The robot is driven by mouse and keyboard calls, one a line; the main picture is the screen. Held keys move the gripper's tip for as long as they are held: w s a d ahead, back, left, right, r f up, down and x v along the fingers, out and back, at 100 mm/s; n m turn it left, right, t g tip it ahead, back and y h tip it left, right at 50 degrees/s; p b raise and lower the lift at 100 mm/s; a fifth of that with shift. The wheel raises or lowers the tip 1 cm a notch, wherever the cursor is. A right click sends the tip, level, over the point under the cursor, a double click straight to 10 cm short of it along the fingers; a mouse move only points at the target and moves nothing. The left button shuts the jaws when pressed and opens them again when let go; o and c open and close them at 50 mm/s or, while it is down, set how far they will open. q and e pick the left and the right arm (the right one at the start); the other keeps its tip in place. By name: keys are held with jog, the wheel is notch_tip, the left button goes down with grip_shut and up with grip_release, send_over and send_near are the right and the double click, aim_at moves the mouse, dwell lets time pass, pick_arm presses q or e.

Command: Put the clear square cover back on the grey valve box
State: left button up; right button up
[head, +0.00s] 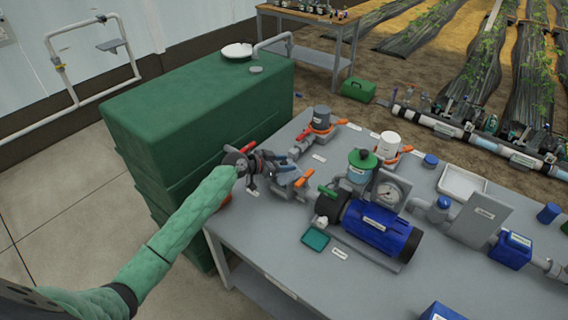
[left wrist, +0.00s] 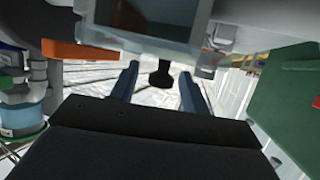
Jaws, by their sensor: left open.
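My left gripper (head: 288,165) is over the back left part of the grey bench, with its blue fingers apart. In the left wrist view the open fingers (left wrist: 160,88) stand either side of a dark knob (left wrist: 160,76), not visibly closed on it. The knob joins a see-through square panel, apparently the clear cover (left wrist: 204,70). Grey square walls, apparently the valve box (left wrist: 205,20), show beside it. In the head view the gripper and fittings hide much of this, so I cannot tell how the cover sits. My right gripper is not in view.
Red-orange valve handles (head: 303,178) are close to the fingers. The green-capped filter (head: 361,165), pressure gauge (head: 389,194) and blue pump (head: 376,226) stand to the right.

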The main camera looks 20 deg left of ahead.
pick_arm(q)
jog(key=shift+r, duration=0.2)
jog(key=shift+r+p, duration=0.25)
jog(key=shift+p, duration=0.35)
jog(key=shift+s+a, duration=0.2)
jog(key=shift+a, duration=0.05)
jog(key=shift+b+v, duration=0.55)
jog(key=shift+v, duration=0.35)
jog(key=shift+s+a+r, duration=0.1)
jog(key=shift+s+a, duration=0.1)
jog(key=shift+s, duration=0.05)
jog(key=shift+s+a+r+b, duration=0.15)
jog(key=shift+s+a+b, duration=0.1)
jog(key=shift+b, duration=0.1)
jog(key=b+v, duration=0.3)
jog(key=v, duration=0.5)
jog(key=shift+r, duration=0.25)
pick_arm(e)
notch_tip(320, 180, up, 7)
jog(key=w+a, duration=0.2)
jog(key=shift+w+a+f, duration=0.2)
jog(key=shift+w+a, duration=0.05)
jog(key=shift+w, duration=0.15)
